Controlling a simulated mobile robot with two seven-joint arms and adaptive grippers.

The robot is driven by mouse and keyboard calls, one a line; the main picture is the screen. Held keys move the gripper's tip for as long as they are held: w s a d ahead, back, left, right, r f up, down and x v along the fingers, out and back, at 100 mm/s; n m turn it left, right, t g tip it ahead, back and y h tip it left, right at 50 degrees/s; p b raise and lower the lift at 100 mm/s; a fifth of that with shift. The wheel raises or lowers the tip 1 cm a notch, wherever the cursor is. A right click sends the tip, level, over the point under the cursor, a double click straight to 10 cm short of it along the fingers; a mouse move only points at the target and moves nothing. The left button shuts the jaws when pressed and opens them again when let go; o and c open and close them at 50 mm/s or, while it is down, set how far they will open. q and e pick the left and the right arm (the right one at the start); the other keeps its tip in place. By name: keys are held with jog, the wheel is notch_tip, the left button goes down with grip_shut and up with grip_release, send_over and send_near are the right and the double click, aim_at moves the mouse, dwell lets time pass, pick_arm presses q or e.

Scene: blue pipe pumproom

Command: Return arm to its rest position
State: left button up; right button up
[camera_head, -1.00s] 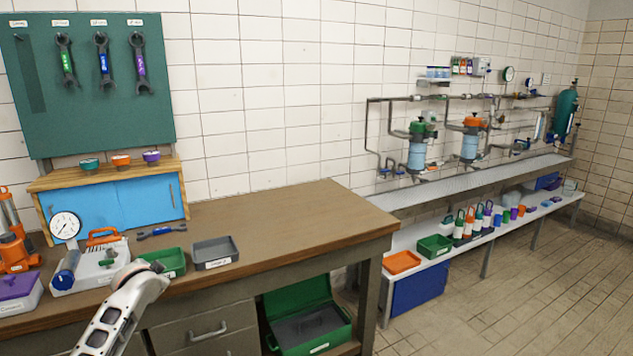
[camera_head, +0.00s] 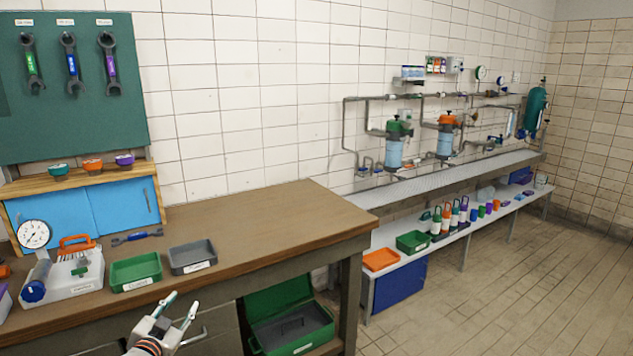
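My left gripper (camera_head: 182,311) shows at the bottom of the head view, in front of the workbench (camera_head: 290,222) and its drawer. Its two fingers are spread apart with nothing between them, so it is open and empty. It is below and clear of the green tray (camera_head: 135,271) and the grey tray (camera_head: 192,257) on the bench. My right gripper is not in view.
A pump case with a gauge (camera_head: 34,234) and a blue wrench (camera_head: 137,236) lie on the bench. A green toolbox (camera_head: 290,318) stands open on the lower shelf. A pipe bench (camera_head: 460,178) runs along the wall. The floor at right is clear.

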pick_arm(q)
jog(key=s+d+f+g+h, duration=0.1)
jog(key=s+d+f, duration=0.5)
jog(key=s, duration=0.4)
jog(key=s+d+f+g+h, duration=0.1)
jog(key=s+d+f+g, duration=0.15)
jog(key=s+f, duration=0.65)
jog(key=s+d+f, duration=0.2)
jog(key=s+d, duration=0.1)
jog(key=s, duration=0.6)
jog(key=s+d+f+g, duration=0.1)
jog(key=s+d+f, duration=0.2)
jog(key=s, duration=0.6)
jog(key=shift+s+d+n+h, duration=0.15)
jog(key=shift+d+n+h, duration=0.2)
jog(key=shift+d, duration=0.25)
